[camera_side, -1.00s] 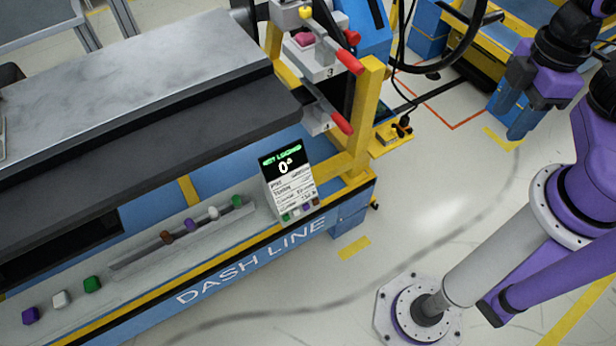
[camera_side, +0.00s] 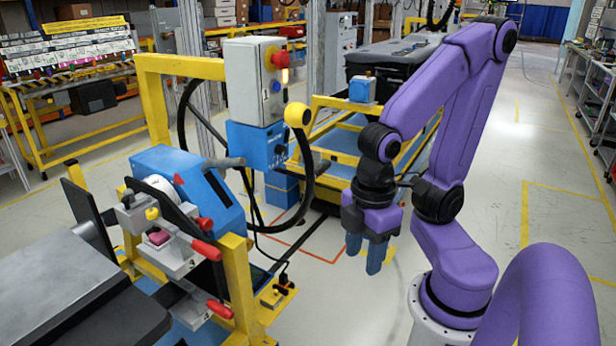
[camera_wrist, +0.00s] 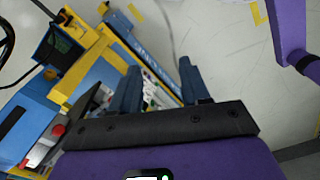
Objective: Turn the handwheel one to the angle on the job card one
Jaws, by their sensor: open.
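My gripper (camera_side: 365,252) hangs fingers down over open floor in the side view, right of the yellow-framed station. In the wrist view its two blue fingers (camera_wrist: 160,75) are apart, with nothing held between them. A large black curved rim (camera_side: 307,172), apparently the handwheel, stands by the blue control box, left of my gripper and apart from it. A yellow ball (camera_side: 297,115) shows at its upper end. I cannot tell the wheel's angle. No readable job card shows now; a small white patch (camera_wrist: 150,98) between the fingers in the wrist view is too small to identify.
A grey switch box (camera_side: 256,80) with a red button stands above the blue control box (camera_side: 258,146). Red-handled clamps (camera_side: 205,250) stick out at the left. A yellow frame (camera_side: 240,290) stands between the clamps and my arm. Floor below my gripper is clear.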

